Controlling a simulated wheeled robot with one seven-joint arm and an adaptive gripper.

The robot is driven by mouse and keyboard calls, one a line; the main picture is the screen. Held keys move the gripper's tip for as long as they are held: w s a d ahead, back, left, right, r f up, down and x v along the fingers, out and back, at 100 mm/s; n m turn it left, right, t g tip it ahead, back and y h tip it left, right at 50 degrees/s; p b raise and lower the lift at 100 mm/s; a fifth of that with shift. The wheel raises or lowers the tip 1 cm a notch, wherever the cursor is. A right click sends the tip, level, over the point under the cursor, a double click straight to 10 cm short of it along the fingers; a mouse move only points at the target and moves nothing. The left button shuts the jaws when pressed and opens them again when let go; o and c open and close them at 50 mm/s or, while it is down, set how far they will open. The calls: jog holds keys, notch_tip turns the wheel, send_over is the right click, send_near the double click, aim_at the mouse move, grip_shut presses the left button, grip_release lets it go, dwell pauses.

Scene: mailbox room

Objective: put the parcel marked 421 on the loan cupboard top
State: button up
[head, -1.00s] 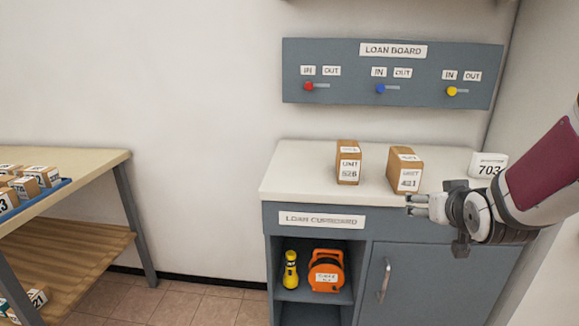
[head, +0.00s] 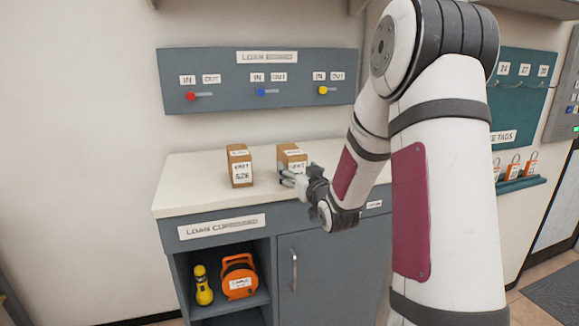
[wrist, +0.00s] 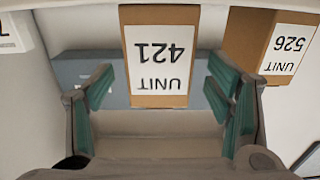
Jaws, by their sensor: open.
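The parcel marked 421 (head: 291,152) is a brown box with a white label. It stands upright on the white loan cupboard top (head: 200,172), right of a second parcel. In the wrist view the 421 parcel (wrist: 160,15) appears upside down, lined up with the gap between the fingers. My gripper (head: 287,179) is open and empty at the front of this parcel, and its fingers hide part of the box's lower front. In the wrist view the green-padded fingers (wrist: 160,85) are spread wider than the box. I cannot tell whether they touch it.
The parcel marked 526 (head: 240,166) stands close on the left of 421. The loan board (head: 225,92) hangs on the wall behind. A yellow torch (head: 203,286) and an orange reel (head: 239,277) sit in the open shelf below. The top's left end is clear.

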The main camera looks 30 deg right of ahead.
jog(key=shift+b+x, duration=0.3)
jog(key=shift+x, duration=3.2)
jog(key=shift+f, duration=0.15)
jog(key=c, duration=1.6)
grip_shut()
jog(key=shift+r, duration=0.2)
